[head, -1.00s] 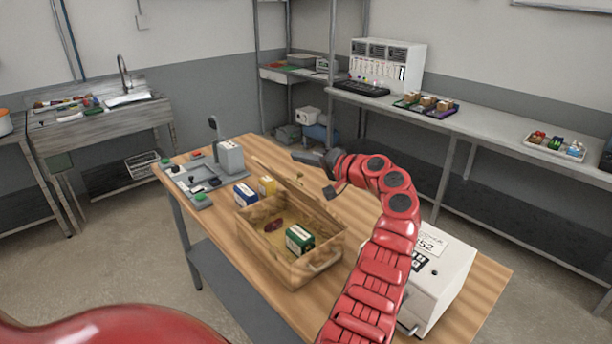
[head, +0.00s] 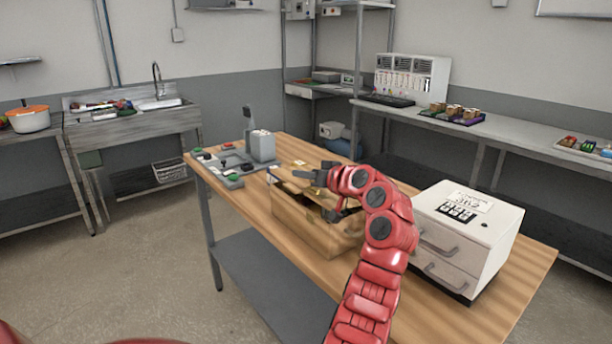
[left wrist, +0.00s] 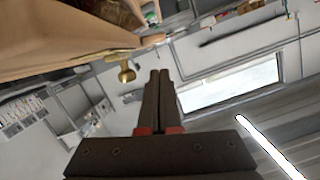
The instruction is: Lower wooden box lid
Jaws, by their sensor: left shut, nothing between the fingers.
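The wooden box (head: 308,238) stands on the table, partly hidden behind my left arm. Its lid (head: 292,186) is tilted over the opening, and a dark gap shows below it. My left gripper (head: 312,176) is shut and empty, at the lid. In the left wrist view, the shut fingers (left wrist: 157,78) point past a wooden panel (left wrist: 45,45) with a brass knob (left wrist: 125,72) just left of the tips. I cannot tell whether they touch the wood. The box contents are mostly hidden. My right gripper is not in view.
A white drawer cabinet (head: 463,240) stands on the wooden table (head: 235,195) close to the right of my arm. A grey device (head: 262,147) and a switch panel (head: 225,168) are at the far left end. The table's front left edge is clear.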

